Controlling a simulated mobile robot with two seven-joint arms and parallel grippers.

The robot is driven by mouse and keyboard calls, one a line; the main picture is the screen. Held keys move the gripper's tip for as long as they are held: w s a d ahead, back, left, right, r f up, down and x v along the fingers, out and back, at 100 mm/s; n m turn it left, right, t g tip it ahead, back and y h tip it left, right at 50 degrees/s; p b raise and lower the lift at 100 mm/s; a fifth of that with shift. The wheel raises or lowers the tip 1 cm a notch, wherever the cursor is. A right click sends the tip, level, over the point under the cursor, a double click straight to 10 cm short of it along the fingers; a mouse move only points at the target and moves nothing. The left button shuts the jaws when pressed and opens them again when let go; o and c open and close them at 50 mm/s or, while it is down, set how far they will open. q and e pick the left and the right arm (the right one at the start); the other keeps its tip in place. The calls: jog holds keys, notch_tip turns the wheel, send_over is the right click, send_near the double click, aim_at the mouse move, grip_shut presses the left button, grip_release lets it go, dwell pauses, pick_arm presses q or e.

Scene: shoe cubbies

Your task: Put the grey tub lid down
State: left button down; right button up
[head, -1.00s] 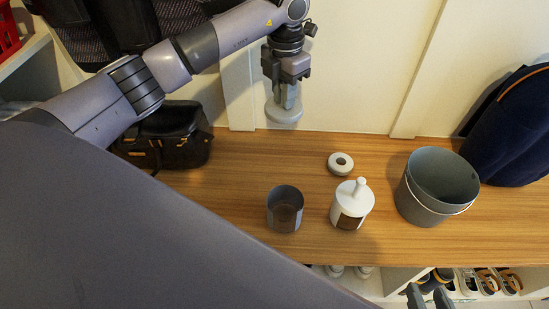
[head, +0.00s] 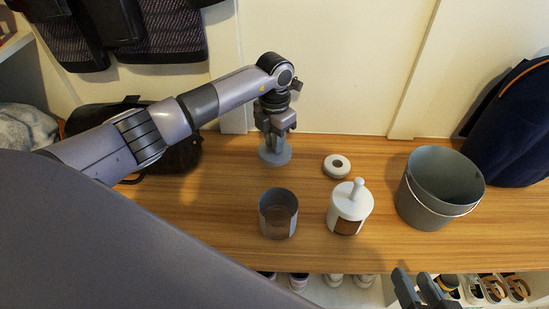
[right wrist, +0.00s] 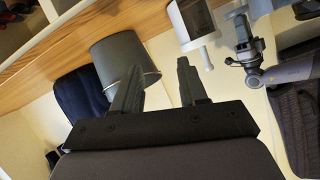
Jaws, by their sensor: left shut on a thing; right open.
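The grey tub lid (head: 275,158) is a round disc under my left gripper (head: 275,143), which points down and is shut on it. The lid is at or very near the wooden bench top, behind the open grey tub (head: 278,222); I cannot tell whether it touches the wood. The open tub stands upright with a dark inside. My right gripper (head: 425,287) is open and empty at the bench's front edge. Its two spread fingers show in the right wrist view (right wrist: 155,88).
A grey bucket (head: 415,205) is further right, beside a dark blue bag (head: 512,130). A black bag (head: 180,158) is at left. Shoes sit in cubbies below the bench.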

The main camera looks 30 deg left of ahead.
aim_at(274, 166)
pick_arm(q)
notch_tip(274, 166, down, 5)
jog(key=shift+f+b, duration=0.1)
jog(key=shift+b, duration=0.8)
jog(key=shift+f, duration=0.3)
pick_arm(e)
jog(key=shift+w+a+f+y, duration=0.1)
jog(key=shift+w+a+y, duration=0.1)
jog(key=shift+a+y, duration=0.5)
jog(key=shift+a, duration=0.1)
pick_arm(q)
jog(key=shift+f, duration=0.1)
jog(key=c, duration=1)
grip_release()
jog(key=shift+c, duration=0.2)
